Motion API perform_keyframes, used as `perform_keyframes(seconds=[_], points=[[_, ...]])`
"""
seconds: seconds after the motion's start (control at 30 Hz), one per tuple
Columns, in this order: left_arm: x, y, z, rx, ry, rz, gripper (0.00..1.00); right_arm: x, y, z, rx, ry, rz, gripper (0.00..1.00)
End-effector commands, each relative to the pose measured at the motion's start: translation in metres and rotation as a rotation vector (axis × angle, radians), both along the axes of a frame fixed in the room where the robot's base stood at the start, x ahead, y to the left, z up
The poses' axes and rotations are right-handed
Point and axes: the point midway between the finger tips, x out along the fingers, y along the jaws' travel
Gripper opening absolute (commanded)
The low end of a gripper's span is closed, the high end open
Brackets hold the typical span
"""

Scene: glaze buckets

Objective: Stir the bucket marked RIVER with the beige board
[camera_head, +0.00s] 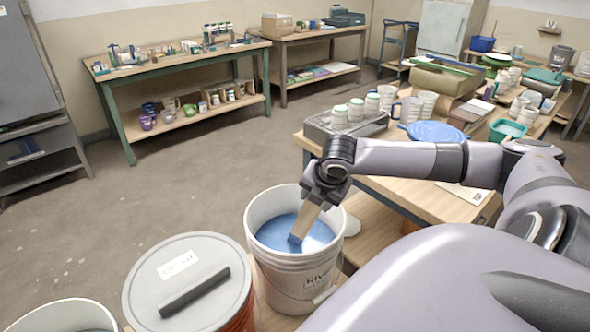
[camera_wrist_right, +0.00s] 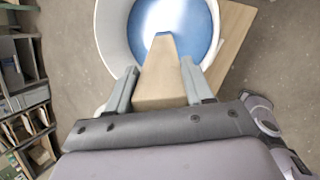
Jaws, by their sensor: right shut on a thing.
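The RIVER bucket (camera_head: 290,275) is white, open and holds blue glaze (camera_head: 276,233); part of its label shows on the front. My right gripper (camera_head: 325,195) is above the bucket's far right rim, shut on the beige board (camera_head: 304,222). The board slants down into the bucket, and its lower end meets the blue glaze; how deep it goes is hard to tell. In the right wrist view the board (camera_wrist_right: 160,75) sits between the two fingers (camera_wrist_right: 157,88) and points into the bucket (camera_wrist_right: 110,40). My left gripper is not in view.
A lidded bucket (camera_head: 190,250) with a dark bar (camera_head: 194,291) on its lid stands left of the RIVER bucket. Another bucket (camera_head: 65,318) is at the lower left edge. A worktable (camera_head: 420,195) with jars and a blue lid (camera_head: 433,132) is behind. Open floor lies to the left.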

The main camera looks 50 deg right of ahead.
Motion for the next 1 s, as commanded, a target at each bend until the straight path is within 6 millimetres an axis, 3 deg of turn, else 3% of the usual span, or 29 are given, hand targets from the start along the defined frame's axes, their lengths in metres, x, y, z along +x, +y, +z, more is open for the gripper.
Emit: perform_keyframes(seconds=[1.0], points=[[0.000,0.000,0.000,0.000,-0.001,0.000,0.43,-0.037,0.011,0.095,-0.005,-0.003,0.001,0.02]])
